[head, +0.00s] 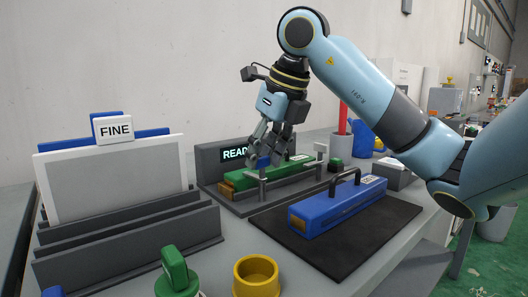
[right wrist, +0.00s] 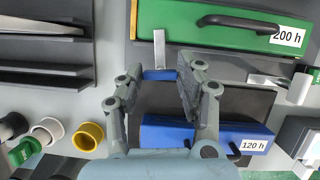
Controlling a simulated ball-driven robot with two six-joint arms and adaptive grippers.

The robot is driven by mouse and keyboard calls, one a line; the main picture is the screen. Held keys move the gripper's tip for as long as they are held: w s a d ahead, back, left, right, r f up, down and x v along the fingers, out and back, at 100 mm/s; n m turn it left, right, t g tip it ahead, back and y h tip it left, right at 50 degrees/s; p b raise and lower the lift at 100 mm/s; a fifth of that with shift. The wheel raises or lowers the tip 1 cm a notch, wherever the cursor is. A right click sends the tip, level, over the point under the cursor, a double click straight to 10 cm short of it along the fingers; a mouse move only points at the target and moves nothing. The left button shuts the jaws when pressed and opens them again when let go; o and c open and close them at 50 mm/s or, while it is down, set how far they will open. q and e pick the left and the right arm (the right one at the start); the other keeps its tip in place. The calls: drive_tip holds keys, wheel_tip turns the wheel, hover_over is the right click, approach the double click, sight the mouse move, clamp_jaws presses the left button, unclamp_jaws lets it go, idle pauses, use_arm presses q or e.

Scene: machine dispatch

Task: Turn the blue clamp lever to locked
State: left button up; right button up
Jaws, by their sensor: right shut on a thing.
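The blue clamp lever (head: 263,161) is at the green box (head: 232,184), which sits in the grey fixture with a lit READY sign (head: 234,153). My right gripper (head: 266,150) comes down from above and is shut on the lever. In the right wrist view the lever (right wrist: 160,74) spans the gap between the fingertips, beside an upright metal plate (right wrist: 159,46) in front of the green box labelled 200 h (right wrist: 225,32). The fingers partly cover the lever in the head view. My left gripper is not in view.
A blue box (head: 335,207) labelled 120 h, with a black handle, lies on a dark mat (head: 390,225) in front. A grey rack (head: 130,240) with a FINE card stands left. A yellow cup (head: 256,278) and green knob (head: 176,272) are at the front edge.

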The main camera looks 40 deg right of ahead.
drive_tip(key=shift+m+p, duration=0.3)
drive_tip(key=shift+m, duration=0.3)
drive_tip(key=shift+h, duration=0.3)
drive_tip(key=o, duration=1.2)
drive_tip(key=shift+c, duration=0.2)
